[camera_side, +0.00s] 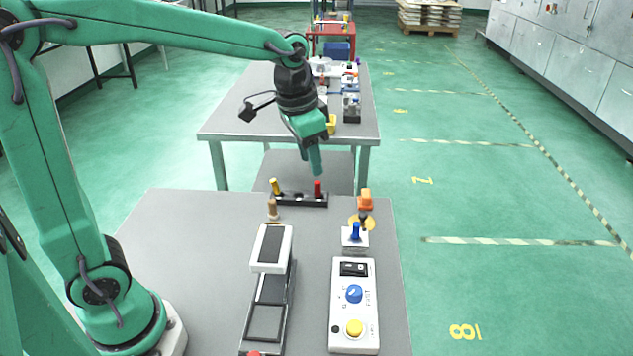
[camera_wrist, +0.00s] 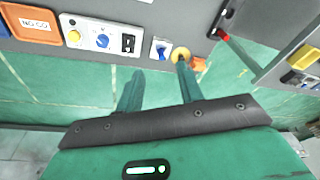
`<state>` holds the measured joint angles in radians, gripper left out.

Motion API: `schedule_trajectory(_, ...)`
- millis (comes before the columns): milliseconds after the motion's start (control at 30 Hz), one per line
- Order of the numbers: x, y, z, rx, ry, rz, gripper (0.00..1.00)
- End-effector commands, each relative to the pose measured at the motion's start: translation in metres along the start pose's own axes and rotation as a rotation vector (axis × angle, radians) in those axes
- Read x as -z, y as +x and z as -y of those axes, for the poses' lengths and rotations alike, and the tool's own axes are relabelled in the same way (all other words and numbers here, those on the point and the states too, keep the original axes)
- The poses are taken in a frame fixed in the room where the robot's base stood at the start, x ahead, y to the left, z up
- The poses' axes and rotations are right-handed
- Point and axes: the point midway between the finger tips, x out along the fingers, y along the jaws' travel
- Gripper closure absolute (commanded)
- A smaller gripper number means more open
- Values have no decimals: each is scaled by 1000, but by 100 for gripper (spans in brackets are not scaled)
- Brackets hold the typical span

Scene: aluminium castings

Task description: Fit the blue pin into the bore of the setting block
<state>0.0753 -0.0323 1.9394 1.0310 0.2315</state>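The blue pin (camera_side: 355,231) stands upright at a small white block (camera_side: 356,241), which I take for the setting block, near the right edge of the table. How deep the pin sits, I cannot tell. In the wrist view the blue pin (camera_wrist: 162,51) and white block (camera_wrist: 155,56) show just beyond my fingertips. My gripper (camera_side: 317,172) hangs in the air, up and left of the pin in the side view. In the wrist view my gripper (camera_wrist: 160,67) has its two fingers apart with nothing between them.
A black rack (camera_side: 297,200) holds a yellow pin (camera_side: 275,186) and a red pin (camera_side: 318,188). An orange-and-black object (camera_side: 365,203) stands behind the white block. A white control box (camera_side: 343,325) and a long fixture (camera_side: 268,290) lie in front. The table's left part is clear.

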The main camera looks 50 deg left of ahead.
Motion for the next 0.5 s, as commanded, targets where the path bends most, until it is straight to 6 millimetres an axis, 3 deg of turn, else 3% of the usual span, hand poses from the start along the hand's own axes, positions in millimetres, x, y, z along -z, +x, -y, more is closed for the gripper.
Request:
schedule_trajectory(200,-43,-25,-3,20,-79,-76,63)
schedule_trajectory(500,-101,-40,-10,42,-183,-174,63)
